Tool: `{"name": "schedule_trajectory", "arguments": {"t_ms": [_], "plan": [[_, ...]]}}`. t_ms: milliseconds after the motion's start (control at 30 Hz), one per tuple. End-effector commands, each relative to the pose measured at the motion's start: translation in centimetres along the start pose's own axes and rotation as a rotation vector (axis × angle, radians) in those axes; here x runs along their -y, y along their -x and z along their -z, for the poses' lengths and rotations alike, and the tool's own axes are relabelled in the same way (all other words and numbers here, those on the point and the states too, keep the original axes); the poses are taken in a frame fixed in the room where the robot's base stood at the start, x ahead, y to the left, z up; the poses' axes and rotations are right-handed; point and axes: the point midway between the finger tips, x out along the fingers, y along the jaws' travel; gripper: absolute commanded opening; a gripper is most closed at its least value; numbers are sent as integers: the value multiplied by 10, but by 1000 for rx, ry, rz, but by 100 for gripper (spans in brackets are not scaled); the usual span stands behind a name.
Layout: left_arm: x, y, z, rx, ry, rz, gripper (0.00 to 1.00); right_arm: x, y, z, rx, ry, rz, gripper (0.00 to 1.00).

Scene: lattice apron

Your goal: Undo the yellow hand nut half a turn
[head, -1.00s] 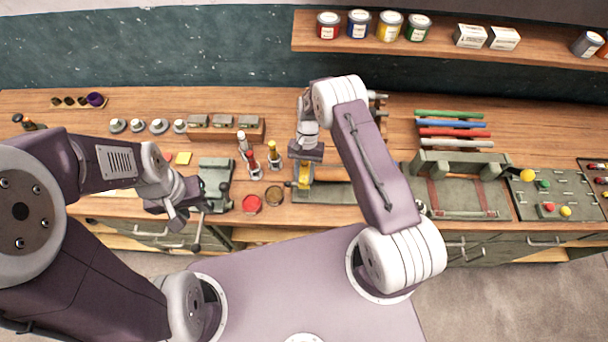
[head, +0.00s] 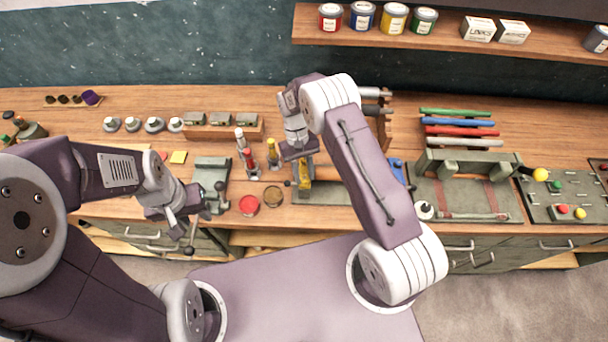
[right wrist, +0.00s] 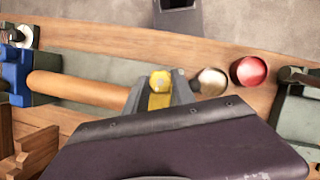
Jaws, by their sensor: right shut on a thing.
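The yellow hand nut (right wrist: 160,82) shows in the right wrist view between the two grey fingers of my right gripper (right wrist: 157,92). In the head view my right gripper (head: 304,184) points down over the bench, shut on the yellow nut (head: 305,172), which is partly hidden by the wrist. My left gripper (head: 182,218) hangs near the bench's front edge, beside a grey-green vise, away from the nut. The gap between its fingers is not clear.
A wooden cylinder (right wrist: 78,90) runs from a blue part (right wrist: 15,75) towards the nut. A red round tin (head: 249,205) and a brown one (head: 273,195) stand left of my right gripper. Bottles (head: 248,155) stand behind them. A grey-green vise (head: 210,178) stands further left.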

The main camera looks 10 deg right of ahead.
Motion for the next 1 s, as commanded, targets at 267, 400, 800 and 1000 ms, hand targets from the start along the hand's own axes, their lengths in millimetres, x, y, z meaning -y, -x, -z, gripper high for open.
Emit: {"name": "schedule_trajectory", "arguments": {"t_ms": [267,400,800,1000], "plan": [[0,-1,0,0,0,0,36,0,0,-1,2,18,-8,0],[0,-1,0,0,0,0,36,0,0,-1,2,17,-7,0],[0,-1,0,0,0,0,36,0,0,0,1,17,-7,53],[0,-14,-1,0,0,0,36,0,13,3,-7,17,-7,53]]}}
